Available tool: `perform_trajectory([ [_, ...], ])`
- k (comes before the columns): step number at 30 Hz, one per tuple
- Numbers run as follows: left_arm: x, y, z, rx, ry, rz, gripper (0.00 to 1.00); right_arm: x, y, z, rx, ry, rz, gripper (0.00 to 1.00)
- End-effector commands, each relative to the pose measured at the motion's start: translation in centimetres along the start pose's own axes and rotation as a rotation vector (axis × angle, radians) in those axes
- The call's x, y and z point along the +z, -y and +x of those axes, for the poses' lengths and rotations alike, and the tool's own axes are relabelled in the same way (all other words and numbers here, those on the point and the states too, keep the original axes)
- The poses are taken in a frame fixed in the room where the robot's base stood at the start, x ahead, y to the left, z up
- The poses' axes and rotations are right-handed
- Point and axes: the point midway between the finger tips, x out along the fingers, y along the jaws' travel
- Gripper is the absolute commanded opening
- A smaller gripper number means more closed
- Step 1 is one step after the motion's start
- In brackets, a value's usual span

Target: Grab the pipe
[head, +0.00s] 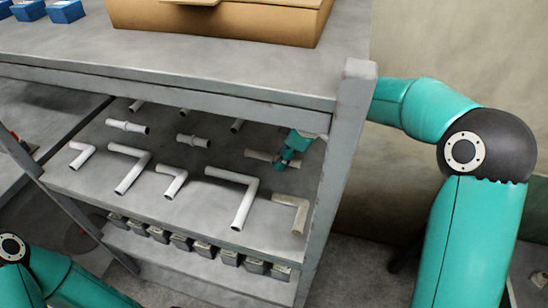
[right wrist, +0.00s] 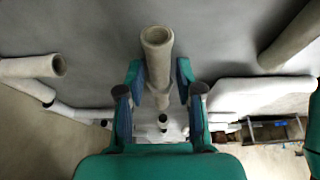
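A straight pale pipe (head: 256,155) lies on the upper inner shelf, near its right end. My right gripper (head: 284,161) reaches in from the right and is at this pipe's right part. In the right wrist view the pipe (right wrist: 158,70) lies between the two fingers of my right gripper (right wrist: 159,78), its open end toward the top. The fingers are apart, with a narrow gap seen on each side of the pipe. My left gripper is out of view; only part of my left arm shows at the lower left.
Several elbow pipes (head: 236,196) lie along the shelf's front, and other straight pipes (head: 127,127) lie behind. A grey shelf post (head: 340,160) stands just right of my right gripper. Small grey boxes (head: 205,250) line the lower shelf. A cardboard box (head: 225,22) sits on top.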

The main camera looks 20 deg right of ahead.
Motion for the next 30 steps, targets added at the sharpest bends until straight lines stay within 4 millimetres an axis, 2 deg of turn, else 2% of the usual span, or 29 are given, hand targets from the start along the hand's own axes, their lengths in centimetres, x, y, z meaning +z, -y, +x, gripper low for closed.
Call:
perform_trajectory([
  [1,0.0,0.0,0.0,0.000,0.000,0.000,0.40,0.0,0.0,0.0,0.000,0.000,0.000,0.22],
  [5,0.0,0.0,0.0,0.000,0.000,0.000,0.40,0.0,0.0,0.0,0.000,0.000,0.000,0.01],
  [20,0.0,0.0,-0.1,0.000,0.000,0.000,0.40,-0.3,0.0,-0.6,0.001,-0.001,-0.001,0.00],
  [28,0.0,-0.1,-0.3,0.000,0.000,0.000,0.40,-1.4,-0.1,-3.3,0.004,-0.003,-0.001,0.00],
  [29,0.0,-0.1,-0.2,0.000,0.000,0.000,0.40,-1.4,-0.1,-3.7,0.004,-0.003,0.000,0.00],
  [30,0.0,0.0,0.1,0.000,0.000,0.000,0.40,-0.3,-0.1,-3.7,0.002,0.000,0.004,0.00],
])
